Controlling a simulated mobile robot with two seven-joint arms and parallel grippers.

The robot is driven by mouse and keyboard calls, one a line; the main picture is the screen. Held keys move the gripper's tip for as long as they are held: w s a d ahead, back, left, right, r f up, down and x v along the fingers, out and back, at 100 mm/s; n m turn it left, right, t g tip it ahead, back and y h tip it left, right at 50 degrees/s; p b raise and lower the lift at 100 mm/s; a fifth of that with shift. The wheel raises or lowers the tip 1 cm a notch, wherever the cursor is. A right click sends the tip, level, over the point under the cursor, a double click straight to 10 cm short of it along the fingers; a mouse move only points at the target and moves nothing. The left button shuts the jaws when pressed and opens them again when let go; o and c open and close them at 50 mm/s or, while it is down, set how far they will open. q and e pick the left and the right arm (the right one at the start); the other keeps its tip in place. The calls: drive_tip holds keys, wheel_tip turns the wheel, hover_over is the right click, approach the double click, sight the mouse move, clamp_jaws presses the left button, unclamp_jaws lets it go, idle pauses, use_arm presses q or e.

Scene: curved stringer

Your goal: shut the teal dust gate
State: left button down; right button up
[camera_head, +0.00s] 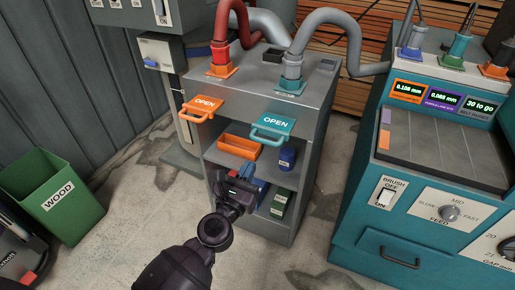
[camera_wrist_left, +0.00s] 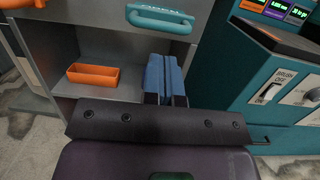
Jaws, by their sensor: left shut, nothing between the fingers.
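The teal dust gate (camera_head: 274,128) is a flat plate marked OPEN with a looped handle. It sticks out of the front of the grey cabinet (camera_head: 305,130), below the grey hose. Its handle also shows at the top of the left wrist view (camera_wrist_left: 160,18). My left gripper (camera_head: 243,178) is below and left of the teal handle, in front of the shelves, apart from the gate. Its blue fingers (camera_wrist_left: 165,78) are together with nothing between them. My right gripper is in neither view.
An orange gate (camera_head: 202,108), also marked OPEN, sticks out left of the teal one. An orange bin (camera_head: 240,146) and a blue can (camera_head: 287,158) stand on the shelf. A teal machine (camera_head: 420,190) stands at right, a green WOOD bin (camera_head: 57,195) at left.

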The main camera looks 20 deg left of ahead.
use_arm(q)
approach(269, 135)
drive_tip(key=shift+w+r, duration=0.75)
drive_tip(key=shift+w, duration=0.3)
drive_tip(key=shift+w+p, duration=0.3)
drive_tip(key=shift+w, duration=0.4)
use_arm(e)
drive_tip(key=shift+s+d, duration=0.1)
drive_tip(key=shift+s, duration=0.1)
use_arm(q)
drive_tip(key=w+b, duration=0.1)
drive_tip(key=w, duration=0.5)
drive_tip(key=shift+w+f, duration=0.1)
drive_tip(key=shift+w, duration=0.15)
drive_tip(key=shift+w+d, duration=0.1)
drive_tip(key=shift+w, duration=0.3)
drive_tip(key=shift+r, duration=0.35)
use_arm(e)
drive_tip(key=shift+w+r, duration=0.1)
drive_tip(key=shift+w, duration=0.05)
use_arm(q)
drive_tip(key=shift+w+r, duration=0.1)
